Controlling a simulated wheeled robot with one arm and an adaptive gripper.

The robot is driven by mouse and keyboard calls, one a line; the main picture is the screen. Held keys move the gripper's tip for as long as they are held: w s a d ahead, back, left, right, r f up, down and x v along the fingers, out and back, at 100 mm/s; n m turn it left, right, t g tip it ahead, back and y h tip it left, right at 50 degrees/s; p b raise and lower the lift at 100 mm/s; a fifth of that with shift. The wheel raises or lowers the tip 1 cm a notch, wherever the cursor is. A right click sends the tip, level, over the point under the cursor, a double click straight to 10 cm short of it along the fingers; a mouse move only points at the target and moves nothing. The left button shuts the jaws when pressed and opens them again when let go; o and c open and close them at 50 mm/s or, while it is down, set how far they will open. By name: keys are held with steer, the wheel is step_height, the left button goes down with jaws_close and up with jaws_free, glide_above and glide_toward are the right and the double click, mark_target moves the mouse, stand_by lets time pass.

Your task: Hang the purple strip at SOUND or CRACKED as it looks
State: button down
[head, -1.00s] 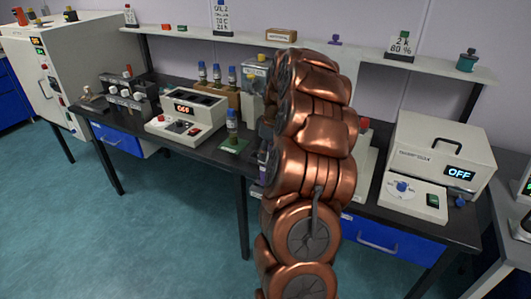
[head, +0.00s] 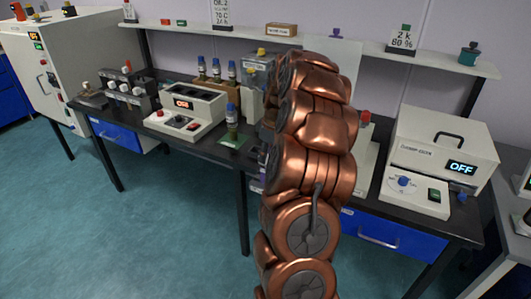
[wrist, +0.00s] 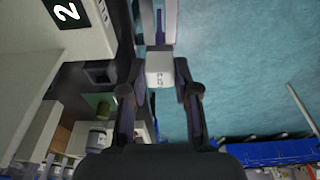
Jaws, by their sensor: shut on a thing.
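In the wrist view my gripper (wrist: 161,70) has its two dark fingers on either side of a pale grey block (wrist: 160,68) with small dark marks. A narrow purple strip (wrist: 159,25) shows just beyond the block, in line with it, apparently joined to it. My gripper is shut on this block. I cannot tell from this view whether the strip's surface is sound or cracked. In the head view my copper arm hides the gripper and most of what it holds. I see no readable SOUND or CRACKED label in either view.
A black bench carries a white instrument (head: 188,118), blue-capped bottles (head: 231,70) and a white oven-like box (head: 445,145) reading OFF. A shelf (head: 365,49) with signs runs behind. Blue drawers (head: 393,238) sit below. The teal floor in front is clear.

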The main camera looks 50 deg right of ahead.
mark_target(266, 171)
steer(key=shift+f+b, duration=1.85)
steer(key=shift+f, duration=2.05)
steer(key=c, duration=0.8)
jaws_free()
steer(key=shift+o, duration=0.2)
steer(key=shift+r+p, duration=0.3)
steer(key=shift+r, duration=2.7)
steer(key=shift+a, duration=0.1)
